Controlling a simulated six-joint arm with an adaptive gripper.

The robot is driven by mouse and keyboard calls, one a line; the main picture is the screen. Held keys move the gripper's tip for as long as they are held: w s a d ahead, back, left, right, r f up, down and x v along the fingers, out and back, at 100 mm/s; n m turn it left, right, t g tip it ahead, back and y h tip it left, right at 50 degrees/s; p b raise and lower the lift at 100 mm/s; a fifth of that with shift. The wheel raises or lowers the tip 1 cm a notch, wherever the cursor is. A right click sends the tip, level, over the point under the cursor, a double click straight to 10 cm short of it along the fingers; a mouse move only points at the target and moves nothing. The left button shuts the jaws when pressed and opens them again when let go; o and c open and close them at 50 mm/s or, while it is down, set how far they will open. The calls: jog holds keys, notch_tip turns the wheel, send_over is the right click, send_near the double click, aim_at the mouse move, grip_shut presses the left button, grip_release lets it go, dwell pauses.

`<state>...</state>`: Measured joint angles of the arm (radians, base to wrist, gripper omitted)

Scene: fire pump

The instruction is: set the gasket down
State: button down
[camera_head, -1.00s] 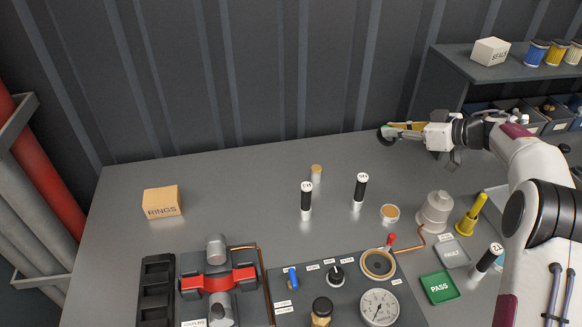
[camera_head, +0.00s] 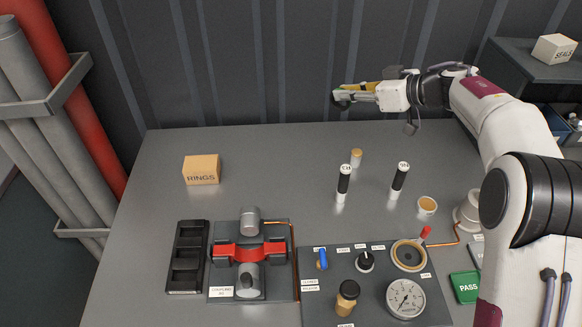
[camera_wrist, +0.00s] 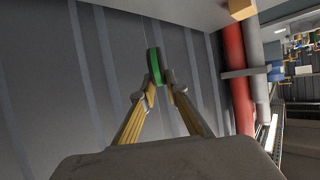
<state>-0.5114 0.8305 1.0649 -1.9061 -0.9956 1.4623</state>
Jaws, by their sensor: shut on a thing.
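The gasket is a thin dark ring with a green face (camera_wrist: 155,66). In the wrist view it stands edge-on between the two fingertips of my gripper (camera_wrist: 160,84). In the head view my gripper (camera_head: 350,94) is up near the back wall, pointing left, with the small dark gasket (camera_head: 341,101) at its tip. The gripper is shut on the gasket and holds it in the air, apart from the table. The gasket's far side is hidden.
A RINGS box (camera_head: 201,170) stands at the back left of the grey table (camera_head: 270,165). The back middle is clear.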

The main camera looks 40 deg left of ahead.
jog(key=s+a+m+t, duration=0.2)
jog(key=s+a+t, duration=0.1)
jog(key=s+a, duration=1)
jog(key=d+f+m+t+h, duration=0.1)
jog(key=d+f+m+t, duration=0.1)
jog(key=d+f, duration=0.4)
jog(key=shift+w+d+f+m, duration=0.25)
jog(key=shift+w+f+m, duration=0.05)
jog(key=shift+w, duration=0.15)
jog(key=shift+f, duration=0.1)
jog(key=shift+f, duration=3.05)
jog(key=shift+f, duration=1.85)
jog(key=shift+f, duration=0.15)
